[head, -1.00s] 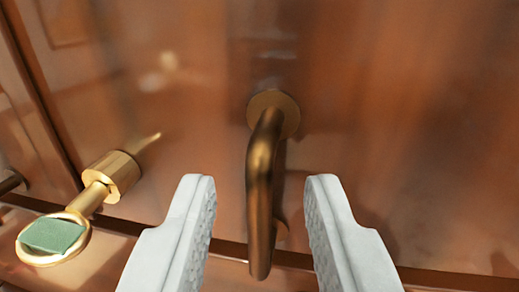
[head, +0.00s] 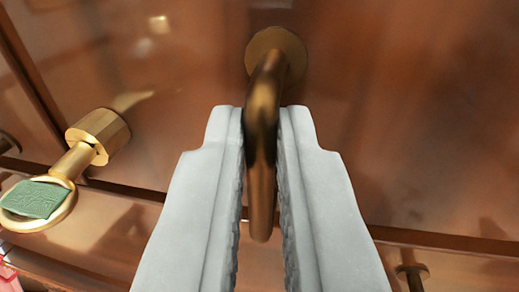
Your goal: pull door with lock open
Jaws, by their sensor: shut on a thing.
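A glossy brown wooden door (head: 400,110) fills most of the head view. A bronze handle (head: 264,85) stands out from it on a round plate and bends down toward me. My gripper (head: 262,125) is shut on the handle, with one white finger on each side of it. The lower end of the handle shows between the fingers. To the left, a brass lock piece (head: 100,135) sticks out of the door and ends in a ring with a green insert (head: 35,200).
A panel seam (head: 35,80) runs down the left side, with a dark knob (head: 8,142) beyond it. A lower ledge (head: 445,238) crosses below the door. Something red and white (head: 8,270) shows at the lower left corner.

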